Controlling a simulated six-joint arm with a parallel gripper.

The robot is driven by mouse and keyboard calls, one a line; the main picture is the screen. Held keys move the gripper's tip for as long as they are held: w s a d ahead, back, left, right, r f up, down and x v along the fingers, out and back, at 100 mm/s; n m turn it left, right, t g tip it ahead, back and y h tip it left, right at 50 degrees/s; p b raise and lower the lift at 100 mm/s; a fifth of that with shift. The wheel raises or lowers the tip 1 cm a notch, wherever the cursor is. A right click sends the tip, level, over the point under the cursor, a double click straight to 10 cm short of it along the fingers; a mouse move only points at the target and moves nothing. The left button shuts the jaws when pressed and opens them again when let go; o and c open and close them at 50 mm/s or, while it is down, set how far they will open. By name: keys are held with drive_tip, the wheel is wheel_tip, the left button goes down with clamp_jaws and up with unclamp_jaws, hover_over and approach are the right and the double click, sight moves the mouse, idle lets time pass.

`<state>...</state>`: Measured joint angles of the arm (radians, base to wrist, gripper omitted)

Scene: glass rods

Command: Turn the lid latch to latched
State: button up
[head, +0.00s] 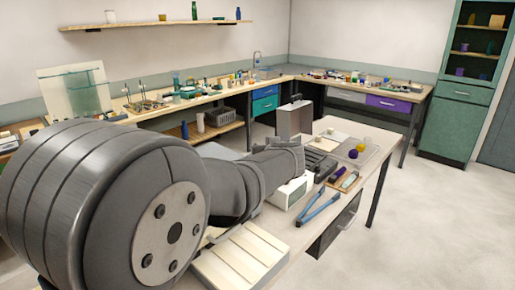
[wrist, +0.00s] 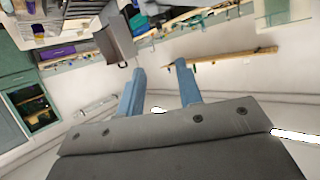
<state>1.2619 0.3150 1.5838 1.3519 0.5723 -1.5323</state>
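A grey metal panel (head: 294,122), which looks like a raised lid, stands upright on the table beyond the end of my arm. A grey panel (wrist: 114,40) also shows near the top of the wrist view, with a small dark fitting (wrist: 123,64) at its edge. I cannot tell for sure whether that fitting is the latch, or how it is turned. My gripper (wrist: 160,67) shows in the wrist view with two blue fingers spread apart and nothing between them. The panel lies beyond the fingertips, apart from them. In the head view I cannot make out my gripper clearly.
The table (head: 377,188) holds a white box-shaped device (head: 291,193), a blue two-armed tool (head: 318,208), a small tray of items (head: 346,179) and a clear tray (head: 369,160). Benches line the back walls. Open floor lies to the right.

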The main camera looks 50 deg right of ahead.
drive_tip(key=x, duration=1.7)
drive_tip(key=shift+d, duration=0.15)
drive_tip(key=shift+c, duration=0.2)
clamp_jaws()
